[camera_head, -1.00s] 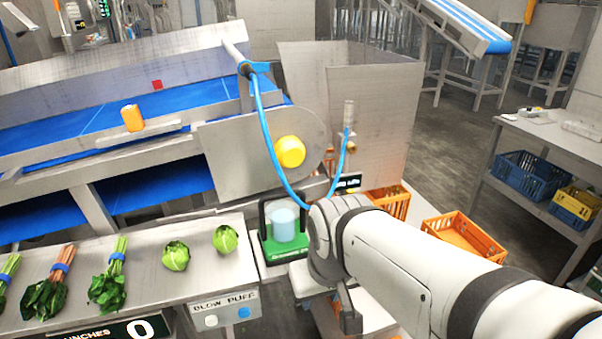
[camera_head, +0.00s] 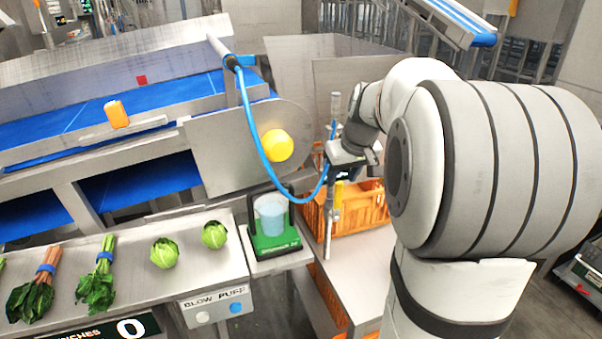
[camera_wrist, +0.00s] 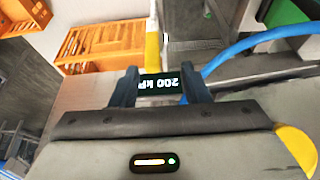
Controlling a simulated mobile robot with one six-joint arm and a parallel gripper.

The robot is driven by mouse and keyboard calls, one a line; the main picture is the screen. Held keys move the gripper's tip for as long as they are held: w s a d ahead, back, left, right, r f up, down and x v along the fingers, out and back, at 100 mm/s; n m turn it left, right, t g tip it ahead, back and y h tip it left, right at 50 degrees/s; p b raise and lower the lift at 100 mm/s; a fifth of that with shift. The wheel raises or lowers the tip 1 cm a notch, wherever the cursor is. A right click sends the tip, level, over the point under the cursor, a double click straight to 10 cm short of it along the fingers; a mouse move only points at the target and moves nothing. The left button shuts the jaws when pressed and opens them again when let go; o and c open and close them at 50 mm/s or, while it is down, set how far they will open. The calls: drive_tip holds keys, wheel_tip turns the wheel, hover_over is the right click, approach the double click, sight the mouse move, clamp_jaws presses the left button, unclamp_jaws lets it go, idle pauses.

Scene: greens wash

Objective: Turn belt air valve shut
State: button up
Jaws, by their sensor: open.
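A yellow handle (camera_head: 338,194), which looks like the air valve's lever, is on the upright grey pipe (camera_head: 329,228) right of the conveyor end. The blue hose (camera_head: 262,150) runs from the belt frame down to this pipe. My gripper (camera_head: 352,168) is beside the pipe, close to the handle. In the wrist view my gripper (camera_wrist: 160,78) is open, with its two dark fingers apart. A dark display reading 200 kPa (camera_wrist: 160,83), upside down, shows between them. The yellow handle (camera_wrist: 152,52) stands just beyond the fingertips, and no contact shows. My arm hides part of the area behind it.
An orange crate (camera_head: 365,208) stands behind the pipe; orange crates (camera_wrist: 100,45) also show in the wrist view. A green scale (camera_head: 275,240) with a clear container (camera_head: 270,212) sits left of the pipe. A yellow knob (camera_head: 277,145) sticks out from the conveyor's end plate.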

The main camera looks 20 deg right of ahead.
sight(340, 185)
drive_tip(key=shift+w+d+f, duration=0.3)
drive_tip(key=shift+w+d, duration=0.35)
drive_tip(key=p+x, duration=0.1)
drive_tip(key=x, duration=0.6)
drive_tip(key=shift+c, duration=0.2)
clamp_jaws()
drive_tip(key=shift+a, duration=0.1)
